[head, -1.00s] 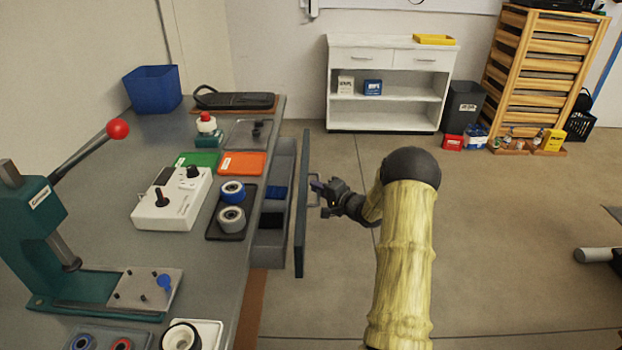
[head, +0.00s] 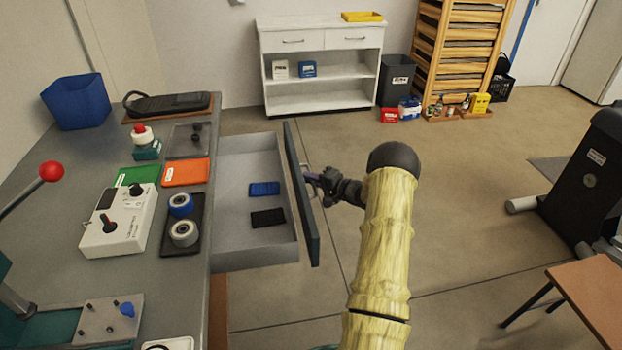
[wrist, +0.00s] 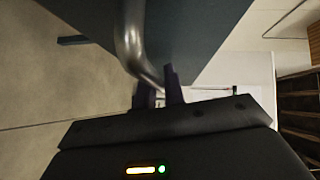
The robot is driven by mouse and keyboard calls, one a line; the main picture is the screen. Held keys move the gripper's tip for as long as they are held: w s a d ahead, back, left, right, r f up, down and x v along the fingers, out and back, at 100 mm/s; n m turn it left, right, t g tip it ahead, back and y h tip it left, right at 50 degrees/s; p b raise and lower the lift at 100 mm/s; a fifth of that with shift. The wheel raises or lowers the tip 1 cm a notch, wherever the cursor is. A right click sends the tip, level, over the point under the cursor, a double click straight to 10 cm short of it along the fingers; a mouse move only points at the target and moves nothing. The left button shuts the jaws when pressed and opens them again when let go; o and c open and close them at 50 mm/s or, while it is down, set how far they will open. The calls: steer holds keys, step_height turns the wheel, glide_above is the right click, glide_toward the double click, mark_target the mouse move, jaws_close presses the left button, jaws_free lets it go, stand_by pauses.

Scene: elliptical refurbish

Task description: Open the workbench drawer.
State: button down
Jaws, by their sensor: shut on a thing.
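The workbench drawer (head: 228,238) is pulled well out from the right side of the workbench (head: 219,180) in the head view. Its grey tray holds a blue item (head: 264,188) and a black item (head: 268,217). The dark drawer front (head: 301,200) faces my gripper (head: 317,184). My gripper is shut on the drawer handle, at the outer side of the front. In the wrist view the curved metal handle (wrist: 132,45) runs down to the two fingertips (wrist: 160,90). The exact contact is partly hidden in the head view.
The workbench top holds a control box (head: 119,222), a black tray with rollers (head: 183,245), an orange tray (head: 185,172) and a blue bin (head: 77,102). A white cabinet (head: 318,95) stands at the back. A brown-topped bench (head: 592,298) is at right. Floor right of the drawer is clear.

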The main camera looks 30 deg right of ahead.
steer(key=c, duration=1.5)
jaws_free()
steer(key=v, duration=1.7)
steer(key=shift+p, duration=0.3)
steer(key=shift+s, duration=0.1)
